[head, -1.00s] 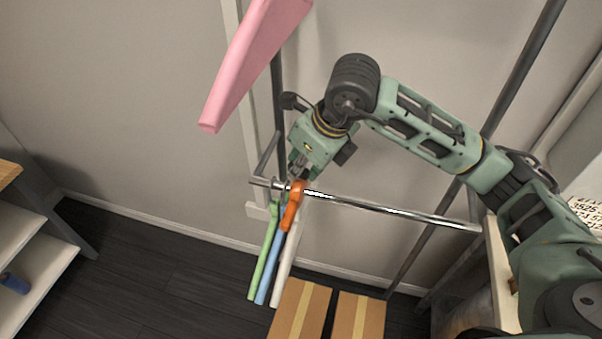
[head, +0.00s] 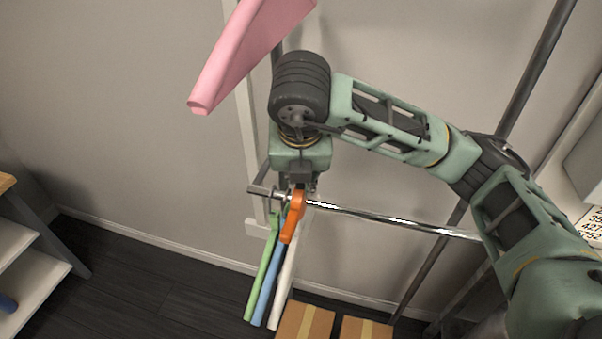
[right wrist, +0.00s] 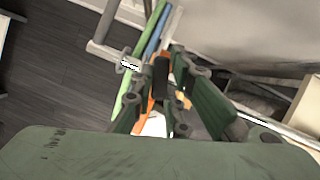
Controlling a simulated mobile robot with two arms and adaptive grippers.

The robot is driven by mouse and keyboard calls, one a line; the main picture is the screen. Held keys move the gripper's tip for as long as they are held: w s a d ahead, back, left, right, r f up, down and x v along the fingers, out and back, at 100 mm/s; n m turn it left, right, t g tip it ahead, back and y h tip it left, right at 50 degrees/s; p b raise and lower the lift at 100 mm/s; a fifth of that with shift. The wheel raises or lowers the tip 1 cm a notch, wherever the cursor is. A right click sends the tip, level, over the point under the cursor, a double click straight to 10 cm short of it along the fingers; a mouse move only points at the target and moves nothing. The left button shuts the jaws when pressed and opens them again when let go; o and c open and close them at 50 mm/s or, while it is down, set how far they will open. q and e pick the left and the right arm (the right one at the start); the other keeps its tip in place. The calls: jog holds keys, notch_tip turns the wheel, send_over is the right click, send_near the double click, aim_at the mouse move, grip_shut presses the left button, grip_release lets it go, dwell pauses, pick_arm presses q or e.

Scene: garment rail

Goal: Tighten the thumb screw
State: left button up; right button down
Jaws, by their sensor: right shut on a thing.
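My right gripper (head: 300,184) is shut at the chrome rail (head: 380,216), on the top of an orange hanger-like piece (head: 292,222). In the right wrist view, the fingers (right wrist: 160,95) close around this orange piece (right wrist: 148,112), largely hiding it. The orange piece is tilted beside a green (head: 264,272), a blue (head: 269,280) and a white (head: 284,280) garment below the rail's left end. I cannot clearly pick out a thumb screw in either current view; my gripper and wrist cover part of the rail's left upright. My left gripper is out of view.
A pink garment-like piece (head: 245,50) is at the upper left. Two cardboard boxes (head: 305,322) (head: 364,328) stand on the floor below the rail. A shelf unit (head: 32,258) is at the left edge. Dark floor (head: 150,275) between is clear.

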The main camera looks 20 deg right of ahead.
jog(key=shift+w+r+m+h, duration=0.15)
jog(key=shift+m+h, duration=0.15)
jog(key=shift+m, duration=0.6)
jog(key=shift+p, duration=0.3)
jog(key=c, duration=1.7)
grip_release()
jog(key=shift+v, duration=3.7)
